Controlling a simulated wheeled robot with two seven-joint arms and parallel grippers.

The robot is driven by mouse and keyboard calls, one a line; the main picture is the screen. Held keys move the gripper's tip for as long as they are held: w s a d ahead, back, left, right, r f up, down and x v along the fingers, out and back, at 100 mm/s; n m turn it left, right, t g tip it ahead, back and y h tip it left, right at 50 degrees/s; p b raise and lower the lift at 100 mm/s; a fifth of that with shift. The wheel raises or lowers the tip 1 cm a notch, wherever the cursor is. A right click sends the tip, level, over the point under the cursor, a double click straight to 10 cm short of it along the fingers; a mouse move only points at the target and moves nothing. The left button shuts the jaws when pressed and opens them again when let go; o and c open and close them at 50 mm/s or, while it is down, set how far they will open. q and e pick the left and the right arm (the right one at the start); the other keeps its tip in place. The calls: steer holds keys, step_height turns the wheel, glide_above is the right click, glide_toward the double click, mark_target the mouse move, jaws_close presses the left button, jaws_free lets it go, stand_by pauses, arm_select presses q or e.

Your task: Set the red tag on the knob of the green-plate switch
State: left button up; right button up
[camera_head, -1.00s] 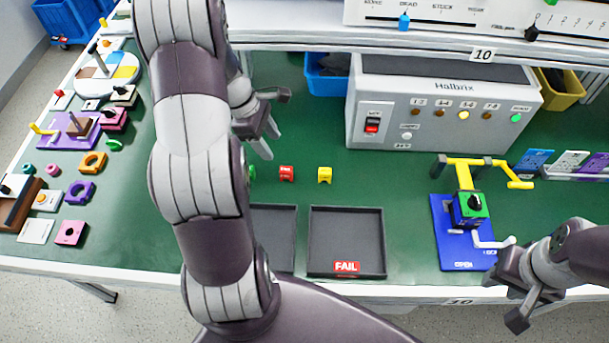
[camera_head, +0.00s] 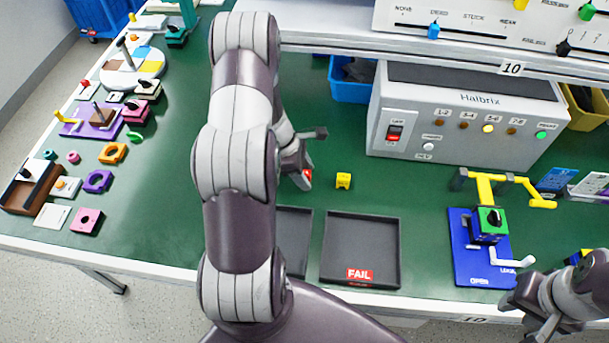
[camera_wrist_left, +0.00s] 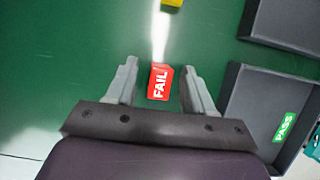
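The red tag, a small block marked FAIL (camera_wrist_left: 160,82), sits on the green table between the spread fingers of my left gripper (camera_wrist_left: 160,88). In the head view my left gripper (camera_head: 300,172) hides most of the tag. A gap shows on both sides of the tag in the left wrist view.
A yellow tag (camera_head: 343,181) stands right of my left gripper. A dark tray labelled FAIL (camera_head: 345,225) lies in front, beside a tray labelled PASS (camera_wrist_left: 235,105). A grey Halbrix box (camera_head: 470,140) stands behind.

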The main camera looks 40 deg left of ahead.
arm_select(q)
jaws_close()
